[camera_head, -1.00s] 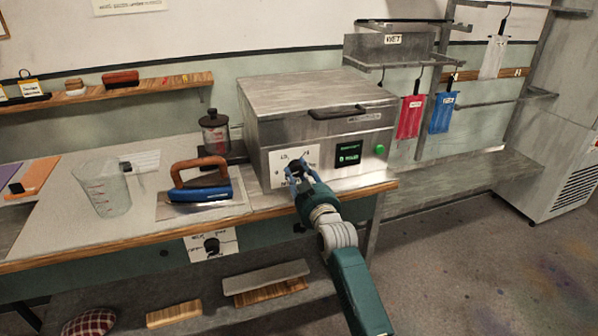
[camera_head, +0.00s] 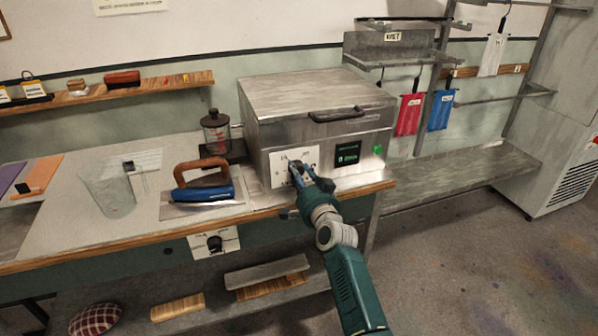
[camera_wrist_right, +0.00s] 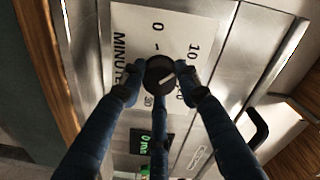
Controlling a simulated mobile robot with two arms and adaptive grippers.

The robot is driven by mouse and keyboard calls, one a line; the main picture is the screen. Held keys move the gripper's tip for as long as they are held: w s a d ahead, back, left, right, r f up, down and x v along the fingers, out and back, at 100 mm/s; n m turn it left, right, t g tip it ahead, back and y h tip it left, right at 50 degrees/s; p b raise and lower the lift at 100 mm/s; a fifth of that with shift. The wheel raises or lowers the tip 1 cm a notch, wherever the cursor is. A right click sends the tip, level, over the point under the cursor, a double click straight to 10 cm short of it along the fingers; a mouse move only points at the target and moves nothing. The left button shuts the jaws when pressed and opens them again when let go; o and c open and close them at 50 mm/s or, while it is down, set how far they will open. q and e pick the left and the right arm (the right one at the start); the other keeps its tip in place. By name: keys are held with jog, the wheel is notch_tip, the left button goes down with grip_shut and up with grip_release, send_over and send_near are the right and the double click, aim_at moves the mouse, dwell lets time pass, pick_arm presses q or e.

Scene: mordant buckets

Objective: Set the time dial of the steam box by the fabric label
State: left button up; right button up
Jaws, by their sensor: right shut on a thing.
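The steam box (camera_head: 325,95) is a grey metal box on the bench, lid down. Its white dial plate (camera_head: 312,157) carries the time dial, mostly hidden by my right gripper (camera_head: 297,170) in the head view. In the right wrist view the dark round time dial (camera_wrist_right: 160,76) with a white pointer line sits between the fingertips of my right gripper (camera_wrist_right: 161,72), which is shut on it. The scale shows 0, 10 and MINUTES. A green display (camera_wrist_right: 150,142) seems to read 0. Labelled red (camera_head: 409,115) and blue (camera_head: 440,110) fabrics hang at right; their print is unreadable. My left gripper is not in view.
An iron (camera_head: 203,185) and a clear beaker (camera_head: 108,192) stand left on the bench, and a lidded jar (camera_head: 215,132) beside the box. Another knob plate (camera_head: 213,243) is on the bench front. A white cloth (camera_head: 492,55) hangs at far right.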

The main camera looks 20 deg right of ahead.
jog(key=shift+m, duration=1)
jog(key=o, duration=1.1)
jog(key=shift+o, duration=0.2)
jog(key=s, duration=1.2)
jog(key=shift+d+r, duration=0.2)
